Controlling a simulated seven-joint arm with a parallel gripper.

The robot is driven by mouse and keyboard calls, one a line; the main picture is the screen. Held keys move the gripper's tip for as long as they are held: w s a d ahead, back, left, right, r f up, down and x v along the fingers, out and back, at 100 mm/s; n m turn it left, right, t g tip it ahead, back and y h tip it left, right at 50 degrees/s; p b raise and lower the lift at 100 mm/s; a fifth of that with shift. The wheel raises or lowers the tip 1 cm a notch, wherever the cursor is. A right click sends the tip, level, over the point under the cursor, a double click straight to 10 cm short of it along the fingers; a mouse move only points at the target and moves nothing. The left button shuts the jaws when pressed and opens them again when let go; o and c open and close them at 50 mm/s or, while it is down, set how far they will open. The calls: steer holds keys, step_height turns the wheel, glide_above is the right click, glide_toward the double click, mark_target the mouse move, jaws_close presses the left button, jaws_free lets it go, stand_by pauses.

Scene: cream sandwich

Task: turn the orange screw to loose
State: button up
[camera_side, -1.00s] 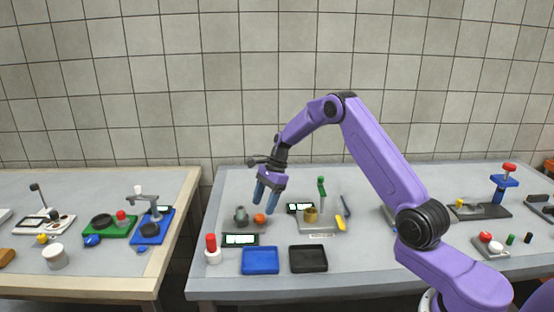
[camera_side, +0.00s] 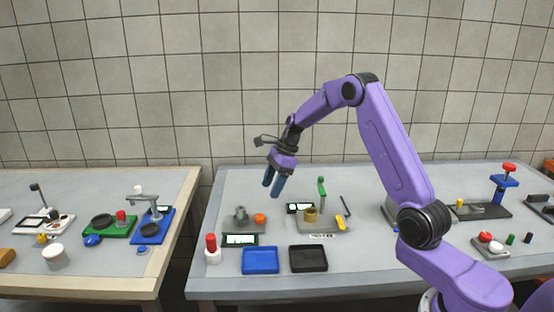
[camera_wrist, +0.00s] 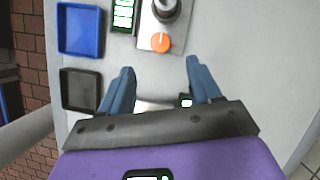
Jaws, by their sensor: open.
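The orange screw (camera_side: 260,218) is a round knob on a grey base at the left part of the right table. In the wrist view the orange screw (camera_wrist: 160,42) lies ahead of the fingertips, with a short marking on its top face. The grey cylindrical part (camera_side: 241,213) stands beside it on the same base. My gripper (camera_side: 273,186) is open and empty, raised above the table, a little right of the screw and well clear of it. In the wrist view the two blue fingers of my gripper (camera_wrist: 160,75) are spread apart.
A display (camera_side: 240,240) lies in front of the screw's base. A blue tray (camera_side: 261,272) and a black tray (camera_side: 309,270) lie toward the table front. A red-topped white piece (camera_side: 212,256) stands at left. A fixture with a green lever (camera_side: 321,188) stands to the right.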

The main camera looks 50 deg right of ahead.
steer(key=w+d+r+n+g, duration=0.1)
steer(key=d+r+n, duration=0.2)
steer(key=r, duration=0.3)
steer(key=shift+w+d+r+n+g, duration=0.25)
steer(key=shift+d+r+n+g, duration=0.15)
steer(key=shift+n, duration=0.4)
steer(key=shift+a, duration=0.1)
